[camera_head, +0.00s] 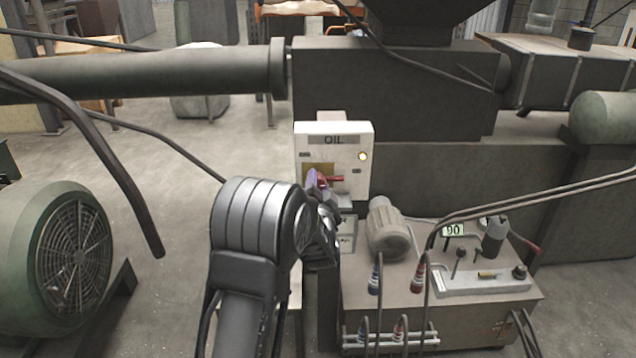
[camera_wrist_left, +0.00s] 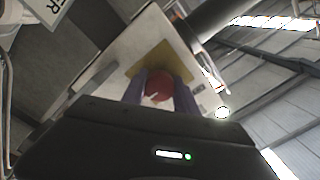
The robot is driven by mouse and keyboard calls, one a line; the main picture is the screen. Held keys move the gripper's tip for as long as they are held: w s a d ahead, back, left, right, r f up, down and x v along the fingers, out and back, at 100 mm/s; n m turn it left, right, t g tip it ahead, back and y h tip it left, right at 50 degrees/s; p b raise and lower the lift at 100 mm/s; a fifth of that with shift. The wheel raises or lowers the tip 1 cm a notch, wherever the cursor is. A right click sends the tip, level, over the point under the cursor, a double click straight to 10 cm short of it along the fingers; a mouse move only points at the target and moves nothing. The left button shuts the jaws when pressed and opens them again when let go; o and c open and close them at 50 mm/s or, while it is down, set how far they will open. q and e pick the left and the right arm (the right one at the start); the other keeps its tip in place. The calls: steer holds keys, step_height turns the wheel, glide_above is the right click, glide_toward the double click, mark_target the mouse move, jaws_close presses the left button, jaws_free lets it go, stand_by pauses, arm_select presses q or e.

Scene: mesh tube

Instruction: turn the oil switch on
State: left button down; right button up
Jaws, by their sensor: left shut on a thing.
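The oil switch box (camera_head: 333,146) is a white box with a dark "OIL" label and a lit yellowish lamp (camera_head: 362,156) at its right. A red switch handle (camera_head: 333,179) sits low on its front, over a yellow plate. My left gripper (camera_head: 317,181) is at the handle, with purple fingers. In the left wrist view the red handle (camera_wrist_left: 158,87) is between the two fingers of my left gripper (camera_wrist_left: 159,97), which is shut on it. The yellow plate (camera_wrist_left: 178,55) shows behind it. The fingers partly hide the handle. My right gripper is not in view.
A hydraulic unit (camera_head: 440,290) with a motor, hoses and levers stands right of my left arm. A green fan motor (camera_head: 60,250) is at the left. A large grey machine (camera_head: 395,95) and a long pipe (camera_head: 150,75) lie behind. Open floor (camera_head: 190,150) shows at the left.

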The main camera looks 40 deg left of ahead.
arm_select(q)
steer(key=c, duration=0.9)
jaws_free()
steer(key=shift+c, duration=0.2)
steer(key=v, duration=0.7)
steer(key=shift+s+d+b, duration=0.3)
steer(key=shift+b, duration=0.1)
